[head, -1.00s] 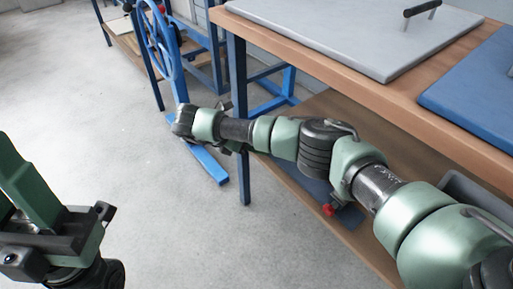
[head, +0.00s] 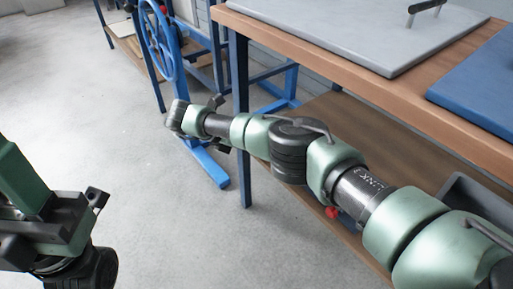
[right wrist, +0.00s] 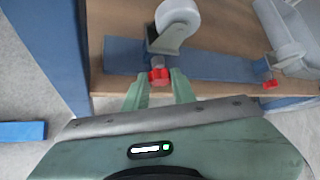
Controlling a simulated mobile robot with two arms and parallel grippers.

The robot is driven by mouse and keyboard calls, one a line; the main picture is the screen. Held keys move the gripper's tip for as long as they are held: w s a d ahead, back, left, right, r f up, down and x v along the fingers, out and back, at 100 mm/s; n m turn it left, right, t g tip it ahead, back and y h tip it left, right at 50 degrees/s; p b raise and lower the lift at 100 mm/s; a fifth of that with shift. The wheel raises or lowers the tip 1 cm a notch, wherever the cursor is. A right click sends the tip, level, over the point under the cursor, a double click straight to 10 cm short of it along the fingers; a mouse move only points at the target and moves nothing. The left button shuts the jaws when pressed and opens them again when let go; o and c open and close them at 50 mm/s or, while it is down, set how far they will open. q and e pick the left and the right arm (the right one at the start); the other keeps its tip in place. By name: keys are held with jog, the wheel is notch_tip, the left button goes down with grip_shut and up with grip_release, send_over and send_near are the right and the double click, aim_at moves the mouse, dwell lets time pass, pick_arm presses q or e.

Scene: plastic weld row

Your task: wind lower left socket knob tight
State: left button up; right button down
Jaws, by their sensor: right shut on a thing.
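A red knob (right wrist: 158,76) sits under a blue bar, beside a white caster wheel, in the right wrist view. My right gripper (right wrist: 160,88) has its two green fingers on either side of this knob and is shut on it. In the head view my right arm reaches to the left past the bench; its fingers are not clearly seen there. A second red knob (right wrist: 270,84) sits to the right on the same bar. A red knob (head: 332,212) also shows under my right arm in the head view; I cannot tell which one. My left arm's end is at the lower left, its fingers unclear.
A wooden bench with a blue leg (head: 240,130) stands close behind my right arm, with a lower shelf (head: 380,140). A blue stand with a handwheel (head: 158,45) is at the back left. The grey floor (head: 90,100) at left is clear.

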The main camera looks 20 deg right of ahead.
jog(key=c, duration=1.1)
grip_release()
jog(key=shift+c, duration=0.2)
